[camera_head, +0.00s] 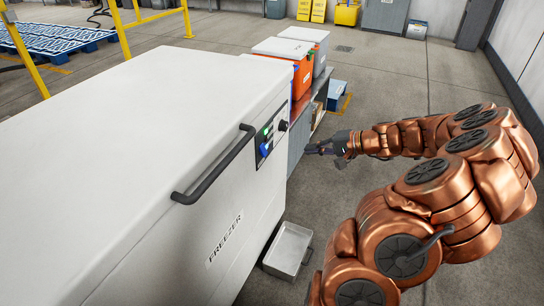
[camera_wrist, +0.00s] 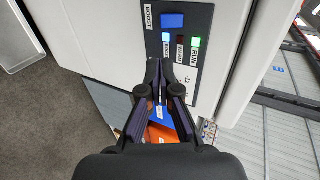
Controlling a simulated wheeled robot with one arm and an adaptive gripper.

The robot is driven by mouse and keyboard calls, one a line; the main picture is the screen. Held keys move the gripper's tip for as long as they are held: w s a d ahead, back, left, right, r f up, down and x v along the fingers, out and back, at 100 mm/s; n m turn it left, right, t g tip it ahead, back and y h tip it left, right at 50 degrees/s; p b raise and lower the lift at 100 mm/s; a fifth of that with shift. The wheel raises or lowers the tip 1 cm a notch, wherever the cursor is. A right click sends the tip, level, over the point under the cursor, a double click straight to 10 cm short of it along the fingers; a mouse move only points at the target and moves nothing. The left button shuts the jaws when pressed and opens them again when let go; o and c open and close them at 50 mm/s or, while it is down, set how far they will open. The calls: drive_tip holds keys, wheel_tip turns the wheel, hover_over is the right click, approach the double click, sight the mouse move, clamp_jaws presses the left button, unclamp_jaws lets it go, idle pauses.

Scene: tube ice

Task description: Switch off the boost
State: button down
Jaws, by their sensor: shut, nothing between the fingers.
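The white freezer (camera_head: 150,130) carries a dark control panel (camera_head: 270,135) on its front, beside the black handle. In the wrist view the panel (camera_wrist: 199,75) shows a blue rocker switch (camera_wrist: 173,20) with a BOOST label beside it. A blue-white lamp (camera_wrist: 166,38) is lit, a dark red lamp (camera_wrist: 180,39) looks unlit, and a green RUN lamp (camera_wrist: 196,42) is lit. My gripper (camera_wrist: 160,66) is shut and empty, below the lamps in the wrist view. In the head view my gripper (camera_head: 308,149) is right of the panel, apart from it. The fingers hide part of the panel's dial.
The black handle (camera_head: 215,168) juts out left of the panel. A metal tray (camera_head: 289,248) is on the floor below. Orange boxes (camera_head: 303,75) stand on a bench beyond the freezer. The floor to the right is open.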

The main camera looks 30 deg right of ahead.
drive_tip(key=b, duration=0.2)
approach(263, 150)
drive_tip(key=w+a+f, duration=0.2)
drive_tip(key=w+f, duration=0.3)
drive_tip(key=shift+f, duration=0.25)
idle(0.5)
drive_tip(key=shift+w+a+f, duration=0.1)
drive_tip(key=shift+w+f, duration=0.15)
drive_tip(key=shift+r, duration=0.15)
